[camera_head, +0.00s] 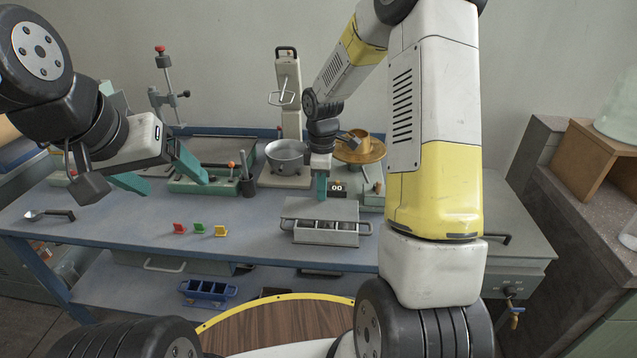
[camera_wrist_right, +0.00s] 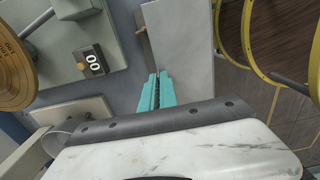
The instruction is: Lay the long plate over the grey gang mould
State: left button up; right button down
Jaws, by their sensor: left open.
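The long plate (camera_head: 305,207) is a flat grey slab just behind and above the grey gang mould (camera_head: 326,238). The mould has a row of dark compartments, which show below the plate's near edge, and a bar handle at each end. My right gripper (camera_head: 322,197) points down at the plate's far edge, its teal fingers close together on it. In the right wrist view the plate (camera_wrist_right: 186,45) stretches away beside the fingertips (camera_wrist_right: 155,88). Whether the plate touches the mould I cannot tell. My left gripper (camera_head: 160,172) is open and empty, above the bench's left part.
Red (camera_head: 180,228), green (camera_head: 199,228) and yellow (camera_head: 220,231) clips stand left of the mould. A metal pot (camera_head: 287,156) and a brass pan (camera_head: 360,151) stand behind. A scoop (camera_head: 50,214) lies far left. A blue mould (camera_head: 207,290) is on the lower shelf.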

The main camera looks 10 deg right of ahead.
jog(key=f, duration=0.1)
jog(key=w+d+f, duration=0.1)
jog(key=d+f, duration=0.1)
jog(key=shift+w+f, duration=0.25)
jog(key=shift+w, duration=0.05)
jog(key=shift+f, duration=0.1)
jog(key=shift+d, duration=0.1)
jog(key=shift+f, duration=0.35)
jog(key=shift+f, duration=0.15)
jog(key=c, duration=1.6)
grip_release()
jog(key=shift+c, duration=0.2)
